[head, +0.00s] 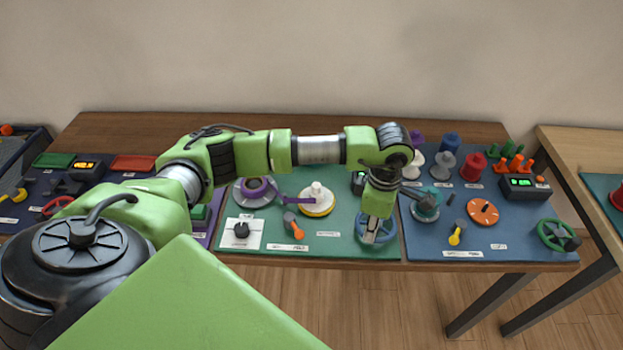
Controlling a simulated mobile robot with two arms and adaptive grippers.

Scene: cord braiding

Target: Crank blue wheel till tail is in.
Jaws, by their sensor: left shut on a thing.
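The blue wheel (391,231) is at the front right corner of the green mat. My left gripper (371,238) points down over it from above and is shut on it. The gripper covers the wheel's middle, so its hub and any crank knob are hidden. A purple strip (278,197) runs from a grey round piece with a purple ring (255,190) toward a white cone on a yellow-edged disc (317,201). I cannot tell whether this strip is the tail. My right gripper is not in view.
On the green mat (330,245) are a white card with a black knob (241,232) and an orange lever (295,228). The blue mat (430,244) to the right holds several spools, an orange dial (483,211) and a green wheel (555,234). My left arm hides part of the table.

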